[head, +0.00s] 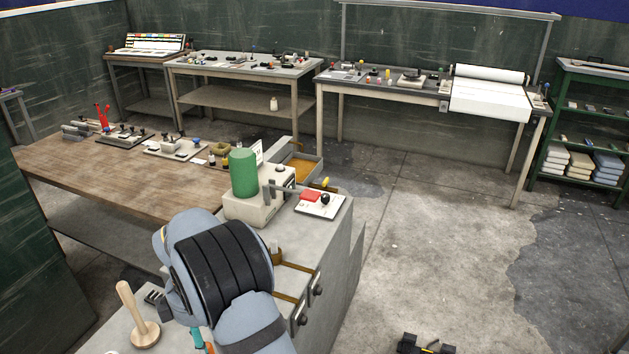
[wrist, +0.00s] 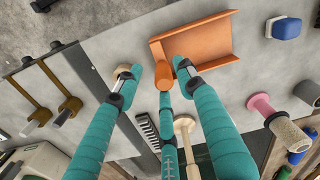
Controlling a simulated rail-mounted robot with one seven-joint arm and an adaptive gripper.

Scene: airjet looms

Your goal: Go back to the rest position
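My gripper (wrist: 155,76) shows in the wrist view with its teal fingers spread apart. I see nothing clasped between them. Beyond the fingertips are an orange tray-like piece (wrist: 205,42) and an orange cylinder (wrist: 160,49) on a grey surface. I cannot tell how far the tips are above that surface. In the head view a teal part of my gripper (head: 199,339) shows at the bottom, and my own arm hides the rest of it.
A wooden-handled tool (head: 137,315) stands on the grey cabinet top below my arm. A machine with a green cylinder (head: 243,172) stands beyond my arm. A wooden bench (head: 85,178) is at left. Open floor (head: 430,245) lies to the right. A dark object (head: 425,345) lies at the bottom edge.

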